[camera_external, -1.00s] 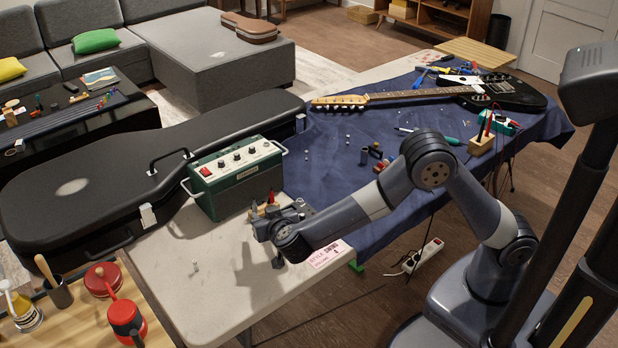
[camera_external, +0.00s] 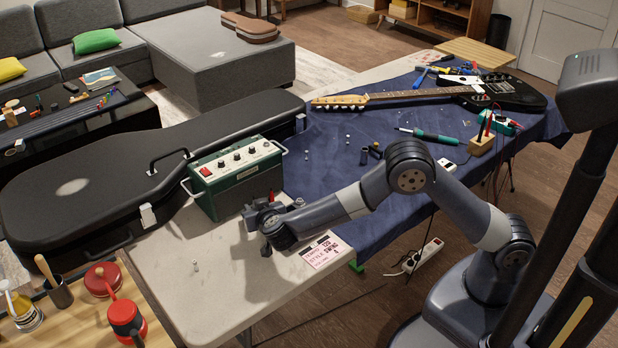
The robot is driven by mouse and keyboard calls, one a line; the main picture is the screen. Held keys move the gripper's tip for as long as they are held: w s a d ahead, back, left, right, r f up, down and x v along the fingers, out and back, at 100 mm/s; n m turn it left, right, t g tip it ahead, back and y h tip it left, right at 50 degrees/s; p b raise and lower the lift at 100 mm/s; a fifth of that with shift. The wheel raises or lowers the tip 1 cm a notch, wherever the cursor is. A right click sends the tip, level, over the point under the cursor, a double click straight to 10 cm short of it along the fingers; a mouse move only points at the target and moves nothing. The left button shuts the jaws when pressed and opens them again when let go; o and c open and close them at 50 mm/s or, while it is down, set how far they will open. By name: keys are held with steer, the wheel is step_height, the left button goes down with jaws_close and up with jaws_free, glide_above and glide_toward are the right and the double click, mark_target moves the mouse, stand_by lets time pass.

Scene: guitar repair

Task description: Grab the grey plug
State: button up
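I cannot make out a grey plug for sure; the gripper and wrist hide the spot around that piece. A small dark grey cylinder (camera_external: 364,156) stands on the blue cloth farther back, and I cannot tell whether it is a plug.
The green amplifier (camera_external: 238,178) stands close behind my gripper. A black guitar case (camera_external: 110,190) lies to the left. A printed card (camera_external: 320,251) lies right of the gripper. A screwdriver-like green tool (camera_external: 435,136) and a guitar (camera_external: 505,94) lie on the blue cloth (camera_external: 330,185). The table's front left is mostly clear.

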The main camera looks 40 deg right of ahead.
jaws_close()
